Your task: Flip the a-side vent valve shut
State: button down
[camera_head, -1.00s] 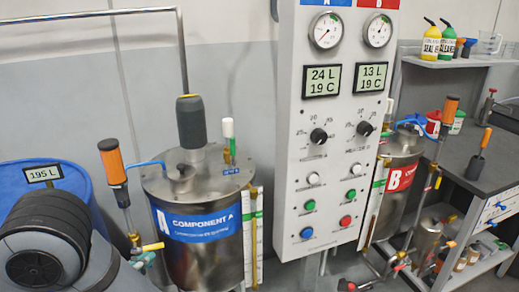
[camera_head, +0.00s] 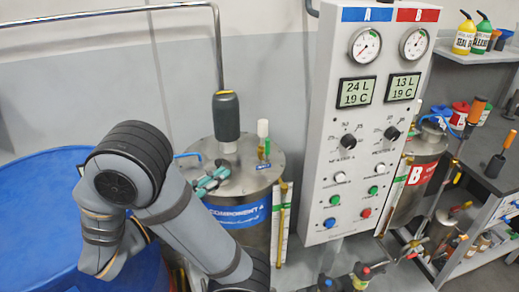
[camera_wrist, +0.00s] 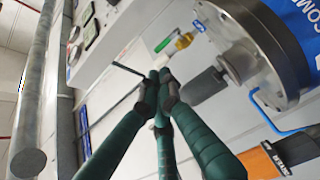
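The steel component A tank (camera_head: 257,238) stands left of the control panel and has a blue label. On its lid rises a brass fitting with a white-and-green top (camera_head: 263,135), which looks like the A-side vent valve; no vent label is readable. In the wrist view its green part (camera_wrist: 163,46) and yellow part (camera_wrist: 184,41) show beyond the fingertips. The lever angle is too small to read. My gripper, with teal fingers (camera_head: 212,179), is above the left of the lid, apart from the fitting. In the wrist view the fingertips (camera_wrist: 160,85) lie close together, with nothing visibly held; their gap is unclear.
A dark grey cylindrical unit (camera_head: 227,113) rises from the lid. A blue tube (camera_wrist: 282,131) arches beside the tank. The control panel (camera_head: 340,190) stands right of tank A. A blue drum (camera_head: 50,215) is at left. The component B tank (camera_head: 425,160) is at right.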

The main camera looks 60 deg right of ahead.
jog(key=p, duration=0.1)
send_near(266, 145)
jog(key=d, duration=0.5)
jog(key=shift+s+d, duration=0.2)
jog(key=shift+s, duration=0.1)
jog(key=shift+d+p, duration=0.3)
jog(key=shift+d, duration=0.45)
